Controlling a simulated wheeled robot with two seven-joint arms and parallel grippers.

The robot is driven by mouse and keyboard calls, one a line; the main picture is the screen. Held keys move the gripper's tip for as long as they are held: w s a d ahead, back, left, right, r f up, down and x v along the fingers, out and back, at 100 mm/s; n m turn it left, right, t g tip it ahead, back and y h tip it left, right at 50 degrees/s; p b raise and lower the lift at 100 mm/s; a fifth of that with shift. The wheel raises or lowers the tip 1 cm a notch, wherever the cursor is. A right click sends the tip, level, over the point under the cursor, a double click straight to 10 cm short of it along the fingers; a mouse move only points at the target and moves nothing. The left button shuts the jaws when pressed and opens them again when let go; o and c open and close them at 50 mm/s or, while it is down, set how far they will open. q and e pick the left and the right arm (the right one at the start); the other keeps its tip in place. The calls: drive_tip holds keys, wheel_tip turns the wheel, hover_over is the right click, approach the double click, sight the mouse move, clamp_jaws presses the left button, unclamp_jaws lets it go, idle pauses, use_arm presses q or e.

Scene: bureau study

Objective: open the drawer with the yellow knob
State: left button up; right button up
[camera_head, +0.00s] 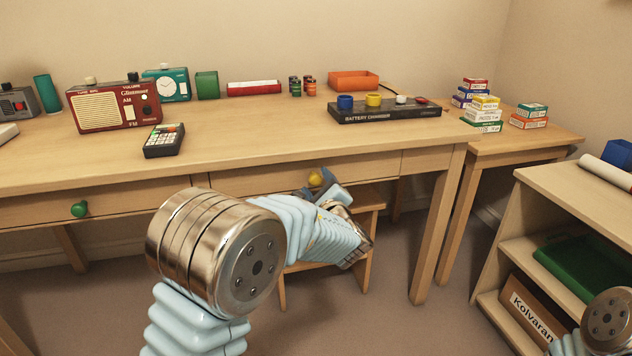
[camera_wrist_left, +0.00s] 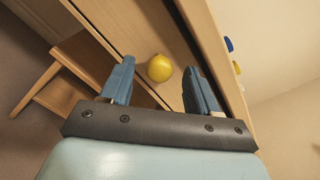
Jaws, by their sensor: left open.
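The yellow knob (camera_head: 315,179) sits on the front of a drawer (camera_head: 262,182) under the desk top, right of the middle. The drawer looks shut. My left gripper (camera_head: 325,188) is at the knob, and my left arm hides part of the drawer front. In the left wrist view the yellow knob (camera_wrist_left: 159,68) lies between the two blue fingers of the open left gripper (camera_wrist_left: 160,88), near their tips, with gaps on both sides. My right gripper is not visible; only part of my right arm shows at the lower right.
Another drawer with a green knob (camera_head: 80,209) is at the left. A wooden stool (camera_head: 370,200) stands beneath the desk, behind my arm. A shelf unit (camera_head: 560,205) is at the right. A radio (camera_head: 115,106), calculator (camera_head: 164,140) and battery charger (camera_head: 385,112) stand on the desk.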

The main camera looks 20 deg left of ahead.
use_arm(q)
drive_tip(key=shift+x, duration=0.95)
drive_tip(key=shift+c, duration=0.4)
clamp_jaws()
